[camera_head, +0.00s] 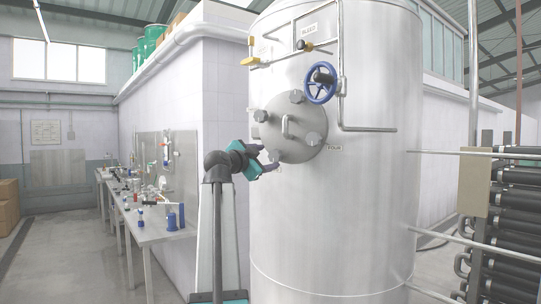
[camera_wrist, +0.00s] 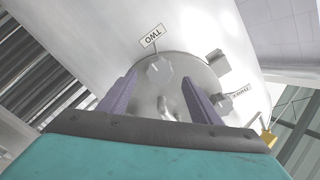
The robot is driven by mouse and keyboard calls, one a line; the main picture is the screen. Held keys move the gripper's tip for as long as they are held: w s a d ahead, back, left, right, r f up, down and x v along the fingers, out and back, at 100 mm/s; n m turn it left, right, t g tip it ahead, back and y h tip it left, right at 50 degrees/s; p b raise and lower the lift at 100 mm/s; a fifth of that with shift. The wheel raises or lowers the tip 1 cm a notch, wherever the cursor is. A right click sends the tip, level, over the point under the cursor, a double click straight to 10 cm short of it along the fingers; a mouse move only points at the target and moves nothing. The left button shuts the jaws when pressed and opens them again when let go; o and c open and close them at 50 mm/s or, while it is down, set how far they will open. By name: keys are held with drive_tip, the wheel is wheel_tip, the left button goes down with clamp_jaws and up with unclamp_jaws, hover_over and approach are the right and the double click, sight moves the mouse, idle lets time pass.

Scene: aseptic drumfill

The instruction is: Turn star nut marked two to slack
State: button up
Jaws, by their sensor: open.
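The star nut marked two (camera_wrist: 160,68) is a grey knob at the rim of the round hatch lid, beside the TWO sign (camera_wrist: 152,37), which reads upside down in the wrist view. My gripper (camera_wrist: 160,78) is open, with its two purple fingers pointing at the lid. The nut appears between the fingertips; I cannot tell whether they touch it. In the head view my gripper (camera_head: 268,159) is at the lower left of the lid (camera_head: 290,122), close to a lower-left nut. No TWO sign is readable there.
Other star nuts (camera_head: 297,96) sit around the lid, which has a central handle (camera_head: 287,127). A blue handwheel (camera_head: 320,82), pipework (camera_head: 342,75) and a yellow-handled valve (camera_head: 250,61) are above. A workbench (camera_head: 150,229) stands left; a pipe rack (camera_head: 510,220) stands right.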

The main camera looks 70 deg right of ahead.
sight(273, 156)
drive_tip(key=shift+s+d+p, duration=0.2)
drive_tip(key=shift+d+p, duration=0.1)
drive_tip(key=shift+d, duration=1)
drive_tip(key=shift+s+d+p, duration=0.2)
drive_tip(key=shift+d+p, duration=0.1)
drive_tip(key=shift+d, duration=0.95)
